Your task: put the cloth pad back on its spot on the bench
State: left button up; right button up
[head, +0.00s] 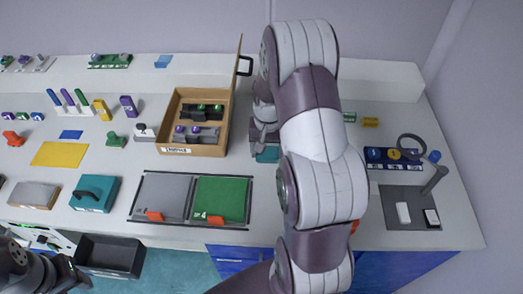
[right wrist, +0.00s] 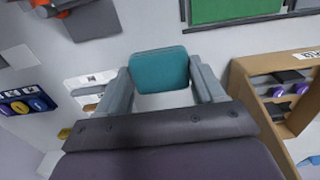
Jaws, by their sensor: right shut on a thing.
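The teal cloth pad (right wrist: 160,70) is held between the two fingers of my right gripper (right wrist: 158,82) in the right wrist view. In the head view the pad (head: 266,154) shows just below my right gripper (head: 264,138), right of the wooden box. Pale bench surface shows around the pad; I cannot tell whether the pad touches it. The pad's marked spot cannot be made out. Part of my left arm shows at the bottom left of the head view, but its gripper's fingers do not show.
The open wooden box (head: 163,125) with dark racks stands left of the right gripper. Grey (head: 163,193) and green (head: 222,196) mats lie in front. A teal block with a black handle (head: 96,195) is farther left. A magnifier (head: 436,178) stands at the right. My right arm hides the bench's middle.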

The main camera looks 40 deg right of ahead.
jog(key=w+d+f, duration=0.1)
jog(key=w+f, duration=0.1)
jog(key=w, duration=0.1)
jog(key=w+d+f+p, duration=0.1)
jog(key=w+f, duration=0.1)
jog(key=w, duration=0.1)
jog(key=w+d+f+p, duration=0.1)
jog(key=w+d, duration=0.1)
jog(key=w, duration=0.1)
jog(key=shift+f, duration=0.4)
notch_tip(320, 180, down, 3)
jog(key=shift+s+a+f+p, duration=0.15)
jog(key=shift+f+p, duration=0.05)
jog(key=shift+p, duration=0.5)
jog(key=shift+f, duration=0.25)
pick_arm(q)
jog(key=r, duration=0.3)
jog(key=shift+a+r, duration=0.25)
jog(key=shift+a, duration=0.05)
pick_arm(e)
jog(key=shift+f, duration=0.1)
jog(key=shift+f, duration=0.15)
jog(key=o, duration=0.9)
pick_arm(q)
jog(key=shift+a+f, duration=0.1)
pick_arm(e)
jog(key=shift+o, duration=0.2)
